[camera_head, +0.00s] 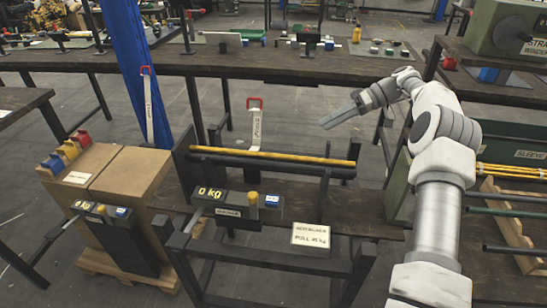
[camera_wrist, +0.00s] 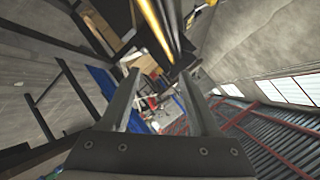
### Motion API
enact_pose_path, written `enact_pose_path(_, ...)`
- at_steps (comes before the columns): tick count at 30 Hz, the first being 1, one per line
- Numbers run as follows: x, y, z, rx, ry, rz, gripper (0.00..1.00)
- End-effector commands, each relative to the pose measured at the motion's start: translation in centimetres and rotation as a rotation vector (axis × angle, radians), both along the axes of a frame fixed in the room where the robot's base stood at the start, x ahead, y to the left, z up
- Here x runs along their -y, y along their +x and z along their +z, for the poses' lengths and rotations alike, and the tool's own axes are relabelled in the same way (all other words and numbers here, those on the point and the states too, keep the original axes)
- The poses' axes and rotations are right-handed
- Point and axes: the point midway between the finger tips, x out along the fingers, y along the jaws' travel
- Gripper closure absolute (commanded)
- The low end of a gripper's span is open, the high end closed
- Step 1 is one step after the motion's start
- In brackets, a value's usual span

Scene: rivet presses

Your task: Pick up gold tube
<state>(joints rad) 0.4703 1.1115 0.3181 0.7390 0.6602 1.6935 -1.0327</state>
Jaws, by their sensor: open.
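A long gold tube (camera_head: 270,155) lies level across the press stand in the middle of the head view, above a dark bar. In the wrist view the gold tube (camera_wrist: 155,28) runs slantwise at the top, beyond the fingertips. My gripper (camera_head: 325,123) is above and behind the right part of the tube in the head view, apart from it. In the wrist view my gripper's two fingers (camera_wrist: 159,72) are spread with nothing between them.
Cardboard boxes (camera_head: 130,172) stand at left. A long bench (camera_head: 230,63) runs behind. More yellow tubes (camera_head: 515,171) lie on a rack at right.

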Motion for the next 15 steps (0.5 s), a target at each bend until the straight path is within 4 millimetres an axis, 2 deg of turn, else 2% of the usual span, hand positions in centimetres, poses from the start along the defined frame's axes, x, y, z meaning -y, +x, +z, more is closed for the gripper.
enact_pose_path(5,-1.0,0.0,-0.9,0.005,0.010,0.005,0.38)
enact_pose_path(15,-6.8,-0.5,-4.5,0.001,0.008,0.005,0.38)
